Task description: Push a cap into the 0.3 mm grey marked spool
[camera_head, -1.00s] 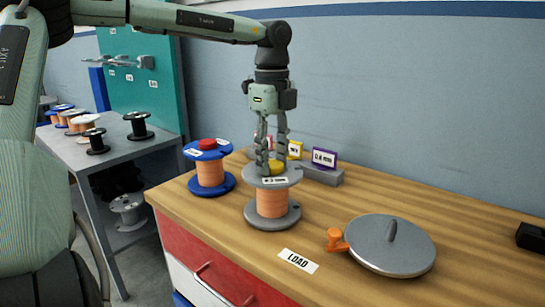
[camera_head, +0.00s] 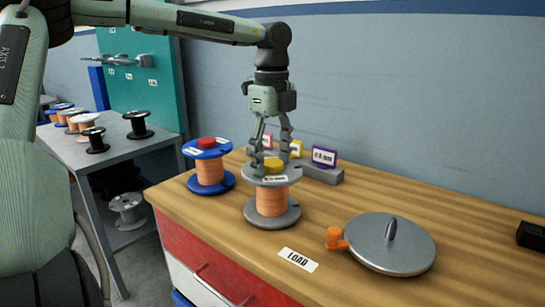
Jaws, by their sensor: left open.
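The grey spool (camera_head: 271,203) wound with copper-orange wire stands upright on the wooden bench, with a white label on its top flange that is too small to read. A yellow cap (camera_head: 274,165) sits at the centre of its top flange; how deep it sits I cannot tell. My left gripper (camera_head: 272,168) points down over the spool, its fingers open on either side of the yellow cap, with a visible gap. A blue spool (camera_head: 209,173) with a red cap (camera_head: 207,142) stands to the left. My right gripper is not in view.
A grey disc with an orange knob (camera_head: 393,243) lies right of the spool, near a LOAD label (camera_head: 298,260). Marked signs (camera_head: 324,156) stand on a grey block behind. A side table (camera_head: 120,148) at left holds several spools.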

